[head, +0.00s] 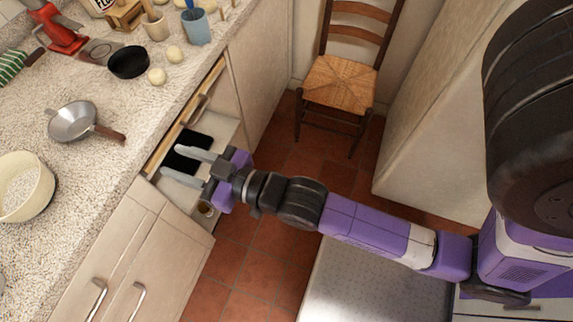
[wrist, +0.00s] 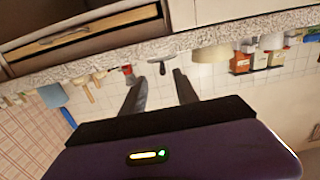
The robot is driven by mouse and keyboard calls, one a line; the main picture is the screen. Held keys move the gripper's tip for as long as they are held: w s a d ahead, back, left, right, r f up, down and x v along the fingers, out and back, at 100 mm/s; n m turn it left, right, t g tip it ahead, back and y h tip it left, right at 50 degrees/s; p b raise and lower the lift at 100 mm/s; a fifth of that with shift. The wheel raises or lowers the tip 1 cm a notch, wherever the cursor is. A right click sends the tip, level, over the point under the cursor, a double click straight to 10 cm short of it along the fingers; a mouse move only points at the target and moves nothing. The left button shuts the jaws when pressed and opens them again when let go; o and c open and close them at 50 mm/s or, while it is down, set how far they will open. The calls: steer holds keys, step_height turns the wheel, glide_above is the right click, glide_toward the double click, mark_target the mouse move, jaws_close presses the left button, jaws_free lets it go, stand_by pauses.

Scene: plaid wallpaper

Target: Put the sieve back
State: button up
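The likely sieve is a round grey metal bowl with a brown wooden handle (head: 73,120), lying on the speckled counter in the head view. In the wrist view, which is upside down, it seems to be the grey shape with a handle (wrist: 160,57) just beyond my fingertips. My gripper (head: 174,161) is open and empty, its two fingers pointing left over an open drawer-like compartment (head: 226,131) below the counter edge. It is to the right of the sieve and apart from it. The open fingers also show in the wrist view (wrist: 159,76).
A black item (head: 190,146) lies in the compartment, partly hidden by my fingers. The counter holds a cream bowl (head: 27,188), a black pan (head: 128,62), a blue cup (head: 196,27) and a red appliance (head: 62,38). A chair (head: 341,84) stands behind on the tiled floor.

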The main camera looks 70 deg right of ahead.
steer(key=s+g, duration=0.2)
steer(key=s, duration=2.2)
steer(key=shift+s+g, duration=0.3)
steer(key=shift+f, duration=0.1)
